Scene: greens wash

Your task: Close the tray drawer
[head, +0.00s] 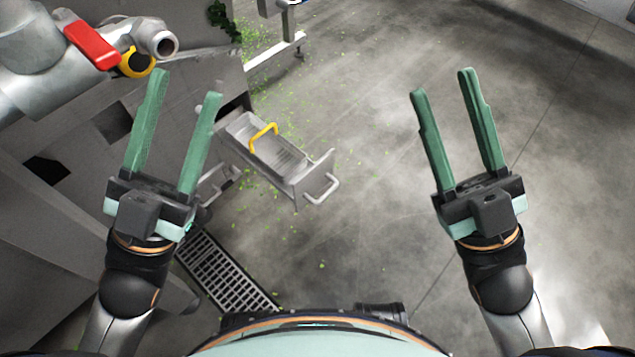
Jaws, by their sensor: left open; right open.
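The tray drawer (307,177) is a grey metal drawer pulled out from the side of a grey machine, low above the floor. Its front has a light bar handle (325,190). A metal tray with a yellow handle (263,136) sits inside it. My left gripper (186,84) is open and empty, to the left of the drawer in the picture and in front of the machine. My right gripper (441,82) is open and empty over bare floor, to the right of the drawer. Neither gripper touches the drawer handle.
The grey machine (75,150) fills the left side. A steel pipe with a red lever (91,44) and a yellow ring (137,63) is at the upper left. A floor grate (225,275) lies below the drawer. Green bits litter the floor. The floor at right is clear.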

